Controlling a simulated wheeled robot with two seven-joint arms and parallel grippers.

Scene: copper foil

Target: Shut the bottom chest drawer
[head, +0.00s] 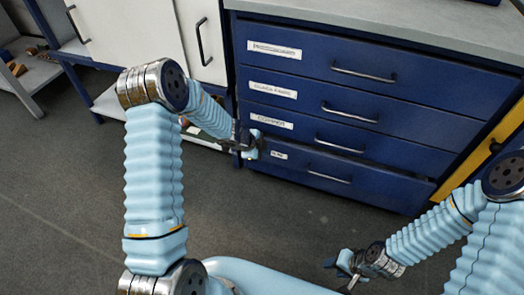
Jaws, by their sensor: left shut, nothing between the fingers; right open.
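The blue drawer chest stands under a grey worktop, with several labelled drawers. Its bottom drawer (385,188) has a silver bar handle (328,177) and appears to stand slightly out from the drawers above. My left gripper (254,150) is shut and empty at the left end of the bottom drawer's front, partly covering that corner. I cannot tell whether it touches the front. My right gripper (343,272) is open and empty, low over the floor in front of the chest and apart from it.
The upper drawers, such as the top one (420,85), look shut. The grey worktop (400,22) lies above them. A white cabinet (205,40) stands to the left and a yellow panel (478,165) to the right. The grey floor (70,200) is clear at left.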

